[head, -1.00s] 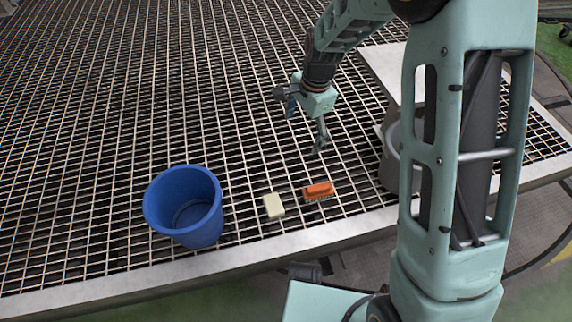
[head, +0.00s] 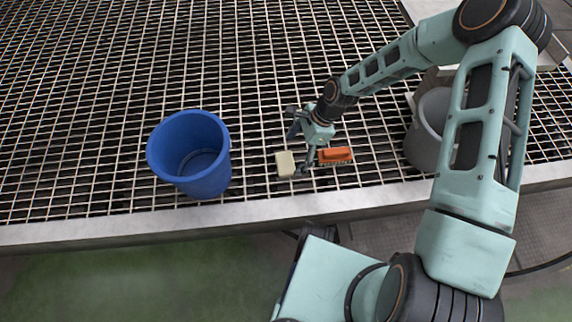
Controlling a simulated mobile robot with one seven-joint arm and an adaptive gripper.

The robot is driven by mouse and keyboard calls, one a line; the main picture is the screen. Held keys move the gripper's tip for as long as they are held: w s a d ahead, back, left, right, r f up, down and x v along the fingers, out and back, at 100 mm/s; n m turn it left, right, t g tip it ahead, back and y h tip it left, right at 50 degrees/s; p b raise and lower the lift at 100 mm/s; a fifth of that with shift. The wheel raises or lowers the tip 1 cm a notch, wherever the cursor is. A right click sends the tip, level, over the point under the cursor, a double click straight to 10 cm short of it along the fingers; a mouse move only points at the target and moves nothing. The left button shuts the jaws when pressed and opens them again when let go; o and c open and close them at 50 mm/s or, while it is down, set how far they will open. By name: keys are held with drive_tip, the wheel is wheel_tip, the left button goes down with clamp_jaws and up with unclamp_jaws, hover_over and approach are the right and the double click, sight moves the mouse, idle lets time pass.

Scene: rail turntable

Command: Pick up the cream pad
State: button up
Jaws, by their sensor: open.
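The cream pad (head: 285,164) is a small pale block lying on the metal grating. Its visible faces are clear of my arm. My gripper (head: 304,169) is low over the grating, just right of the pad, between it and the orange brush. Its fingers are small in the view, and whether they touch the pad cannot be told. The gripper is open and nothing shows between its fingers.
An orange brush (head: 336,154) lies close to the right of my gripper. A blue bucket (head: 190,170) stands to the left and a grey bucket (head: 432,128) to the right. The grating ends at a pale metal edge (head: 260,212) in front.

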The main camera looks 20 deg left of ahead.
sight(286, 162)
drive_tip(key=x, duration=0.2)
drive_tip(key=b+x, duration=0.1)
drive_tip(key=x, duration=0.1)
drive_tip(key=b+x, duration=0.1)
drive_tip(key=x, duration=0.1)
drive_tip(key=shift+w+a+f, duration=0.1)
drive_tip(key=shift+w+f, duration=0.15)
drive_tip(key=shift+f, duration=0.15)
drive_tip(key=c, duration=1.2)
drive_tip(key=shift+o, duration=0.2)
drive_tip(key=shift+r, duration=0.15)
